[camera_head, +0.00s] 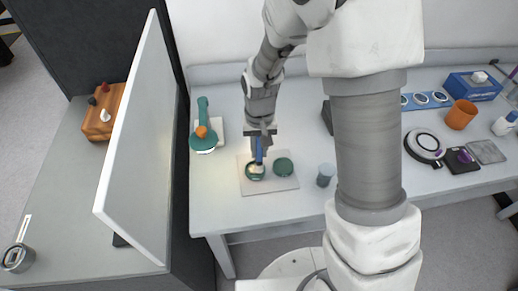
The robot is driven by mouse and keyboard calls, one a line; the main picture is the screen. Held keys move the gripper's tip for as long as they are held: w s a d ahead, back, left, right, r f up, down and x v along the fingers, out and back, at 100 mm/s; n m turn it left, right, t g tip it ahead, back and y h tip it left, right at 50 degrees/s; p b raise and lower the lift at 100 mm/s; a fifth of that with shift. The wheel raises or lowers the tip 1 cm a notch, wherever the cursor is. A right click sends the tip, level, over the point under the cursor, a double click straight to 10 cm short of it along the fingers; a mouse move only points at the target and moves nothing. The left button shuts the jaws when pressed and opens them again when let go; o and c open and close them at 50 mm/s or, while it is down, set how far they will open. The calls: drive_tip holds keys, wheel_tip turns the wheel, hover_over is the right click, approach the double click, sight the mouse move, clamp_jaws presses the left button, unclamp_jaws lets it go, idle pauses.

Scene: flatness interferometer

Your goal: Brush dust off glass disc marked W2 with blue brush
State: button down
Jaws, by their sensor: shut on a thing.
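My gripper (260,133) is shut on the blue brush (259,150), held upright with its pale bristles pointing down. The bristle end is over or touching the left of two dark green round pieces (255,176) on a light square mat (268,188). A second dark green round piece (284,167) lies on the same mat to the right. I cannot read any W2 mark at this size, and I cannot tell whether dust lies on either piece. The brush hides part of the left piece.
A green instrument with an orange knob (201,131) stands left of the mat. A grey cylinder (325,175) stands to the right. A white panel (145,150) rises left of the bench. An orange cup (461,114) and a blue box (472,86) stand far right.

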drive_tip(key=shift+r, duration=0.35)
drive_tip(key=shift+w, duration=0.1)
drive_tip(key=shift+w+a, duration=0.8)
drive_tip(key=shift+a, duration=0.3)
wheel_tip(320, 180, up, 6)
drive_tip(key=p, duration=0.4)
drive_tip(key=shift+f, duration=0.15)
idle(0.4)
